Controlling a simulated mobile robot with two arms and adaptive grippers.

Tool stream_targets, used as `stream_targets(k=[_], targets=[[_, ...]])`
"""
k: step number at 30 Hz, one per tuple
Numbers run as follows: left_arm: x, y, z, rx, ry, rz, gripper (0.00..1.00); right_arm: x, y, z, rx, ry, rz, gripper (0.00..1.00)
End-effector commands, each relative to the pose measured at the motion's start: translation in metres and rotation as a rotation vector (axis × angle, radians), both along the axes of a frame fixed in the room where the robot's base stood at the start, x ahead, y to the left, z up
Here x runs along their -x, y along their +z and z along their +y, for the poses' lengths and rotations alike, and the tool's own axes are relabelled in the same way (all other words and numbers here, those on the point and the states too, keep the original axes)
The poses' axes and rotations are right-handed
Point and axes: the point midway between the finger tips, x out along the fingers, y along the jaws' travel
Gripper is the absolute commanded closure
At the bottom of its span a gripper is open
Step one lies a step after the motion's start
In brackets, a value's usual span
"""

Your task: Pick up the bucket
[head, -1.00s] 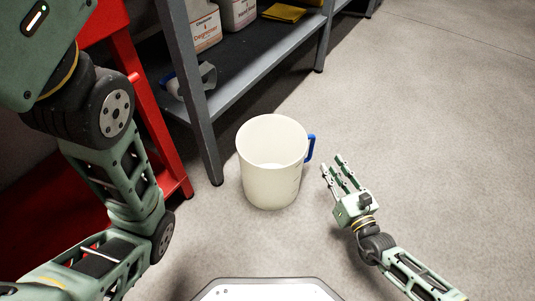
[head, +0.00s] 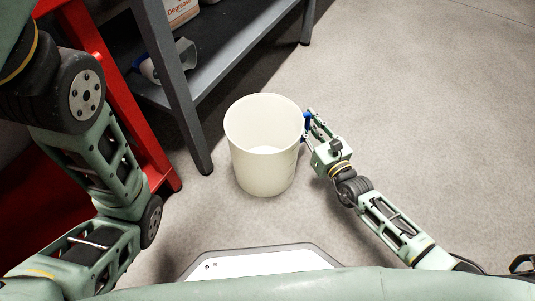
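The bucket (head: 263,160) is cream-coloured, open-topped and empty as far as I see. It stands upright on the concrete floor, in the middle of the head view. Its blue handle (head: 307,122) is on its right side. My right gripper (head: 312,124) is at the handle, on the bucket's right side, with its fingers reaching along it. The handle is partly hidden by the fingers, and I cannot tell whether they are closed on it. My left arm fills the left side of the view; its gripper is out of view.
A grey metal shelf (head: 235,68) with a leg (head: 190,120) stands just behind and left of the bucket. It carries a degreaser container (head: 181,12) and a grey-and-white item (head: 178,62). A red frame (head: 120,90) is at left. The floor on the right is clear.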

Motion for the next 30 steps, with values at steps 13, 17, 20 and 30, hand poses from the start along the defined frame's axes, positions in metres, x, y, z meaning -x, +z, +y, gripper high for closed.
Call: stream_targets(k=[13, 17, 20, 30], targets=[[0.0003, 0.0008, -0.0002, -0.001, 0.000, -0.001, 1.00, 0.0004, 0.0003, -0.0001, 0.000, 0.000, 0.000, 1.00], [0.0003, 0.0008, -0.0002, -0.001, 0.000, -0.001, 1.00, 0.0005, 0.0003, -0.0002, 0.001, 0.000, 0.000, 1.00], [0.0003, 0.0008, -0.0002, -0.001, 0.000, -0.001, 1.00, 0.0005, 0.0002, -0.0002, 0.001, 0.000, 0.001, 1.00], [0.0002, 0.0009, 0.0000, -0.001, 0.000, -0.001, 1.00, -0.0001, 0.0018, -0.0003, 0.000, -0.001, -0.003, 1.00]])
